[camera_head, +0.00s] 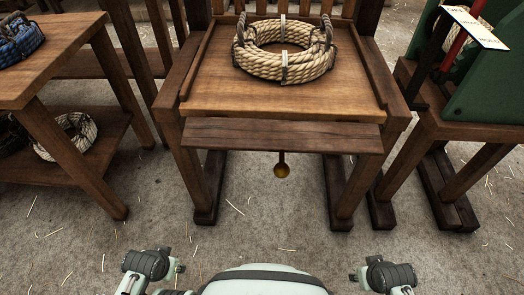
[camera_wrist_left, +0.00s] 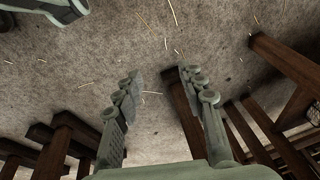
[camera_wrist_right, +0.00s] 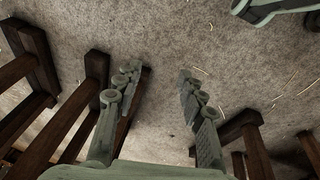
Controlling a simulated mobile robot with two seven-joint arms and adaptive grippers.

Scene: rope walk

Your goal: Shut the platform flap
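The wooden platform (camera_head: 220,97) stands at the top centre of the head view. The platform flap appears to be the darker board (camera_head: 260,135) along its front edge, lowered and jutting toward me. My left gripper (camera_wrist_left: 162,75) is open and empty in the left wrist view, over the floor. My right gripper (camera_wrist_right: 157,72) is open and empty in the right wrist view. Neither gripper touches the flap. The fingers of both do not show in the head view.
A coil of rope (camera_head: 285,62) lies on the platform. A wooden bench (camera_head: 60,55) with coils stands at left, with another coil (camera_head: 65,135) on its lower shelf. A green machine (camera_head: 490,95) on a wooden stand is at right. The straw-strewn floor before the platform is clear.

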